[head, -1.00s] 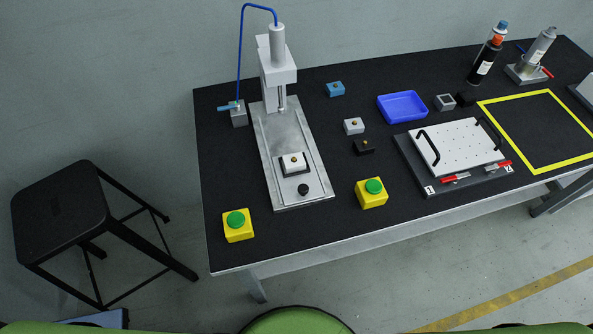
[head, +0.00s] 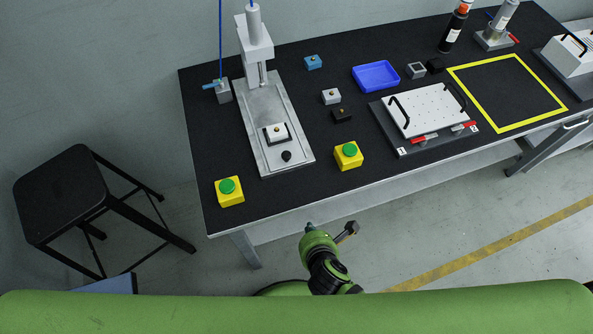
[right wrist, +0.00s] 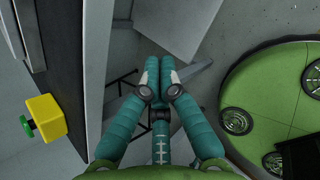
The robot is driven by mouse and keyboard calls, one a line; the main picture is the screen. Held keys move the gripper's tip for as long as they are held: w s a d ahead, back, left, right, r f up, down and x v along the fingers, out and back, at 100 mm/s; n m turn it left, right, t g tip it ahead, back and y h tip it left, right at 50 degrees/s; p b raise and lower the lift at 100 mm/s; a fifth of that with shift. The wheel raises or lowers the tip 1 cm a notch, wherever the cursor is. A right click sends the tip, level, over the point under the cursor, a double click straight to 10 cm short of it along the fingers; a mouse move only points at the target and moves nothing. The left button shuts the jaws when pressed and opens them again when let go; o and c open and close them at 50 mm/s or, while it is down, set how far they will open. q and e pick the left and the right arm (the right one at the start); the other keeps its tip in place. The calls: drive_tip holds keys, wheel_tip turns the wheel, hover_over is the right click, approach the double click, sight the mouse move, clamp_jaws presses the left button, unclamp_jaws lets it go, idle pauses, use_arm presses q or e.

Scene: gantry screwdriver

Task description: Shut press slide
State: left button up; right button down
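The press (head: 256,40) stands at the left of the black table, on a grey base plate (head: 257,108). Its slide (head: 280,162) is at the front end of the base plate, clear of the press head, with a black knob (head: 286,156) at its front. A white block (head: 277,131) with a small brass-coloured part sits in a dark holder on the slide. My right gripper (head: 309,227) is below the table's front edge, apart from the press. In the right wrist view its teal fingers (right wrist: 159,75) are together with nothing seen between them. My left gripper is not in view.
Yellow boxes with green buttons stand left (head: 230,192) and right (head: 348,156) of the slide. Small blocks, a blue tray (head: 376,76) and a white plate with handles (head: 425,109) lie further right. A black stool (head: 65,190) stands left of the table.

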wheel_tip(320, 180, up, 15)
drive_tip(key=a+n+t+p, duration=0.1)
drive_tip(key=a+n+t, duration=0.2)
drive_tip(key=n, duration=0.3)
approach(289, 164)
drive_tip(key=f, duration=0.1)
drive_tip(key=w+f, duration=0.1)
drive_tip(key=f, duration=0.1)
drive_tip(key=shift+w+d+n, duration=0.1)
drive_tip(key=shift+w+n, duration=0.2)
drive_tip(key=shift+y, duration=0.3)
drive_tip(key=shift+w+a+f, duration=0.15)
drive_tip(key=shift+w, duration=0.9)
drive_tip(key=shift+w+a+f, duration=0.15)
drive_tip(key=shift+w+a, duration=0.05)
drive_tip(key=shift+w, duration=0.9)
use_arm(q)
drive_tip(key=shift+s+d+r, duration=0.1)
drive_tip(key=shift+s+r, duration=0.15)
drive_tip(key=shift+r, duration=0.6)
